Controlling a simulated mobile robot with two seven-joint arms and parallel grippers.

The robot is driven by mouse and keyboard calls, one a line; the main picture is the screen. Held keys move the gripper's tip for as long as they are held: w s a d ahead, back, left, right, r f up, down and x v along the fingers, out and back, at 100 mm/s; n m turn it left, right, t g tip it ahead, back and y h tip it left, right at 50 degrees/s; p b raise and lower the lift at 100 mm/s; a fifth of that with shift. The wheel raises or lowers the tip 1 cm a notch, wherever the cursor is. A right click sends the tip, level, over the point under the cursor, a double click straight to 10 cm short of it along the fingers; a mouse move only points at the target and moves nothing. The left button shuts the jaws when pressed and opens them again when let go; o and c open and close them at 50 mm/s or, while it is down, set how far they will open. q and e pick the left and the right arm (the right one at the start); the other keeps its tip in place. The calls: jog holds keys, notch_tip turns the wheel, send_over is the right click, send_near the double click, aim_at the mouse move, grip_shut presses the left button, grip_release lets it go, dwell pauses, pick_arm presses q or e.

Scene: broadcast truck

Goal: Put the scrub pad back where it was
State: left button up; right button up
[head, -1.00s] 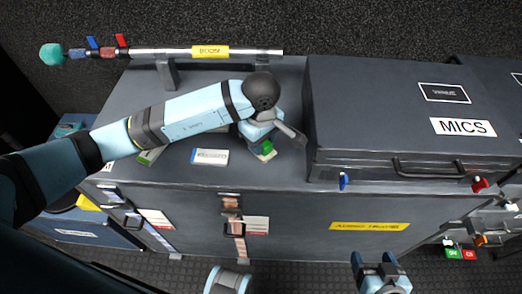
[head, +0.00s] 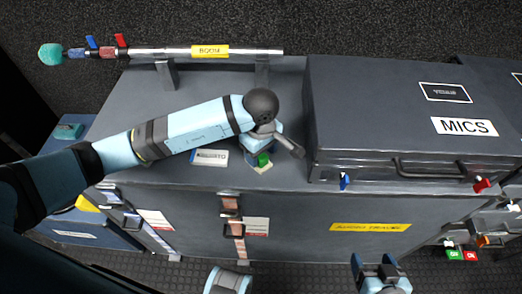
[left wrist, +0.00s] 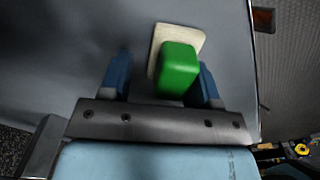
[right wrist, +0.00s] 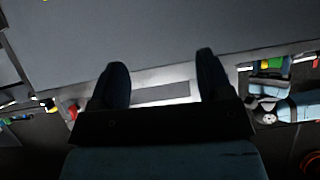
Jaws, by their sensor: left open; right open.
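The green block on a thin cream base, which looks like the scrub pad (head: 263,161), lies on the grey case top (head: 200,182) near its front edge, left of the MICS case. In the left wrist view the green block (left wrist: 179,68) sits between my two fingers, nearer the right one, with its cream base (left wrist: 160,38) reaching beyond it. My left gripper (head: 260,154) is open, pointing down around the block; I cannot tell whether a finger touches it. My right gripper (head: 376,262) is open and empty in front of the cases.
The MICS case (head: 345,110) stands close right of my left gripper. A boom pole (head: 150,53) rests on supports at the back. A white label card (head: 210,160) lies left of the gripper, partly under my arm.

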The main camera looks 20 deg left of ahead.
pick_arm(q)
jog(key=shift+r, duration=0.3)
notch_tip(320, 180, up, 12)
jog(key=p, duration=0.1)
jog(key=shift+f, duration=0.15)
pick_arm(e)
jog(key=shift+s+d, duration=0.1)
jog(key=shift+d, duration=0.05)
jog(key=shift+r, duration=0.1)
